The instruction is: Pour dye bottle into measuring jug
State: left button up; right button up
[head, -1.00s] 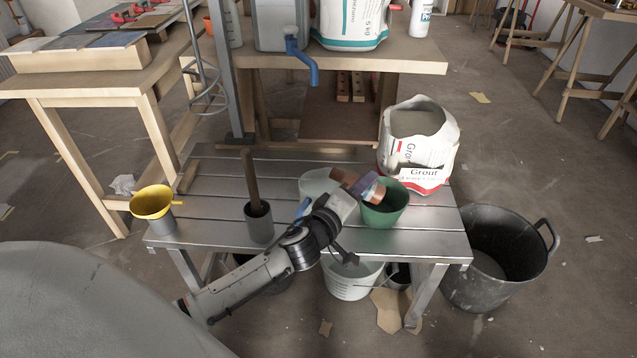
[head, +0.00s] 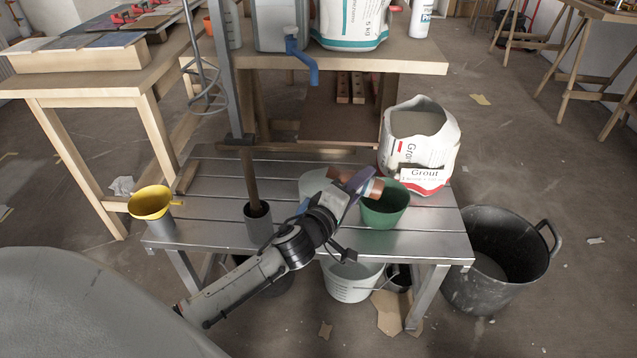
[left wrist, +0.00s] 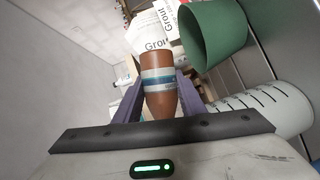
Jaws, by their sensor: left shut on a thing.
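My left gripper (head: 357,181) is shut on the brown dye bottle (head: 375,188), which lies tilted well over, close to horizontal. A pale container (head: 314,182), partly hidden behind my gripper, seems to be the measuring jug. It also shows in the left wrist view (left wrist: 270,103), with a row of dark marks. No liquid is visible. My right gripper is out of view.
The slatted metal bench (head: 215,205) holds a grey cup (head: 259,226) with a stick, a yellow funnel (head: 151,203) on a grey vessel and a grout bag (head: 418,150). A black tub (head: 497,262) stands on the floor to the right. A white bucket (head: 352,279) is below the bench.

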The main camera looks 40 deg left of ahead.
aim_at(351, 174)
pick_arm(q)
jog(key=shift+s+a+r+n, duration=0.1)
jog(key=shift+a+r+n, duration=0.15)
jog(key=shift+r+n, duration=0.05)
jog(key=shift+a+r+n+t+h, duration=0.15)
jog(key=shift+r+n+t, duration=0.25)
jog(key=shift+r+n, duration=0.35)
jog(key=shift+a+r+n+t+h, duration=0.15)
jog(key=shift+r+n+t, duration=0.3)
jog(key=shift+n, duration=0.5)
dwell(2.0)
jog(key=shift+s+a+r+n+t+p, duration=0.15)
jog(key=shift+a+r+n+t, duration=0.15)
jog(key=shift+r+n, duration=0.45)
jog(key=shift+s+a+r+n+t+p, duration=0.2)
jog(key=shift+r+n+t, duration=0.2)
jog(key=shift+n, duration=0.65)
jog(key=shift+c, duration=0.2)
dwell(2.0)
